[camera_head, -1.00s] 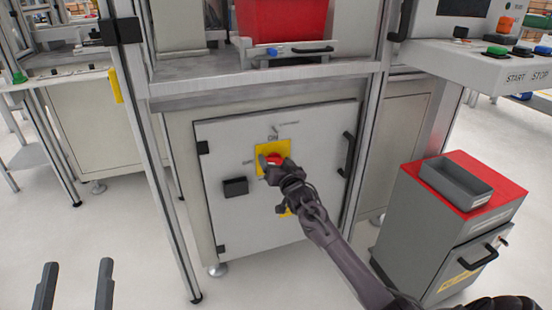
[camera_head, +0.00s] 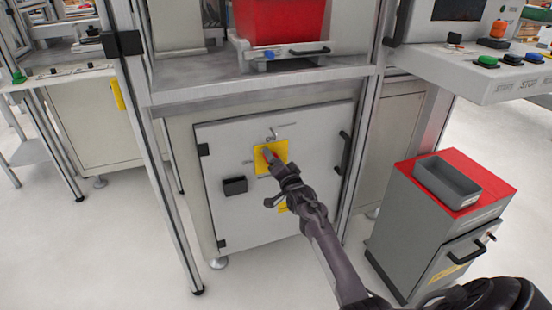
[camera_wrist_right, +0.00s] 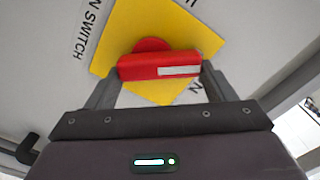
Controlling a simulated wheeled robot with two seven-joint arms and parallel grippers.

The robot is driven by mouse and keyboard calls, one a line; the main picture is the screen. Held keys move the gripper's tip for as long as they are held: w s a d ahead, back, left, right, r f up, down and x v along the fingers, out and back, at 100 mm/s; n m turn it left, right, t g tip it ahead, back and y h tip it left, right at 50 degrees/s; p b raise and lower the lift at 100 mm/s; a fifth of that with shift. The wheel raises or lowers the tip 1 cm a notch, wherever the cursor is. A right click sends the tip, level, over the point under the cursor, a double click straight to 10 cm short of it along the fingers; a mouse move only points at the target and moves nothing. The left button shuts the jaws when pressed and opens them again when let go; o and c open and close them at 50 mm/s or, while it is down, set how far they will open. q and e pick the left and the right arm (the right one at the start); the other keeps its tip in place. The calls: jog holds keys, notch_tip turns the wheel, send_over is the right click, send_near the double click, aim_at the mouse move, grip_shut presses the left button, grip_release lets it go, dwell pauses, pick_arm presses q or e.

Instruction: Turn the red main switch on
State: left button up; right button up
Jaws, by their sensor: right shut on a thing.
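The red main switch (camera_head: 268,154) sits on a yellow plate (camera_head: 282,149) on the grey cabinet door, below a printed ON mark. My right gripper (camera_head: 273,161) reaches it from the lower right and hides part of it. In the right wrist view, the switch's red bar handle (camera_wrist_right: 150,66) lies across the picture between the two fingers, with one finger at each end. The fingers are shut on it. The yellow plate (camera_wrist_right: 140,25) shows behind it, turned diagonally in that view. My left gripper is out of view.
The cabinet door (camera_head: 225,150) is closed, with a black handle (camera_head: 344,153) at right and a small black box (camera_head: 235,186) at left. A red-topped grey drawer unit (camera_head: 440,225) with a grey tray (camera_head: 447,182) stands at right. A metal post (camera_head: 150,150) rises left of the door.

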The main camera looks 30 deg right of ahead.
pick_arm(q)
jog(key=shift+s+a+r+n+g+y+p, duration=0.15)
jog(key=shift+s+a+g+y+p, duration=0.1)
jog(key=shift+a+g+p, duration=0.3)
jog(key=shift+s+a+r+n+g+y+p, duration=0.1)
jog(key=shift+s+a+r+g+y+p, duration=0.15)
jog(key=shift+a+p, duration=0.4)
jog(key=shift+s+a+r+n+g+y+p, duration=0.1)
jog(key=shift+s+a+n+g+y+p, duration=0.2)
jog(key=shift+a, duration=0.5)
pick_arm(e)
jog(key=shift+s+d+f+m, duration=0.1)
jog(key=shift+d+f+m, duration=0.1)
jog(key=shift+m, duration=1.65)
jog(key=shift+d+f+m, duration=0.1)
jog(key=shift+d+m, duration=0.05)
jog(key=shift+m, duration=1.7)
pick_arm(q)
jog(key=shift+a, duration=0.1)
pick_arm(e)
jog(key=o, duration=1)
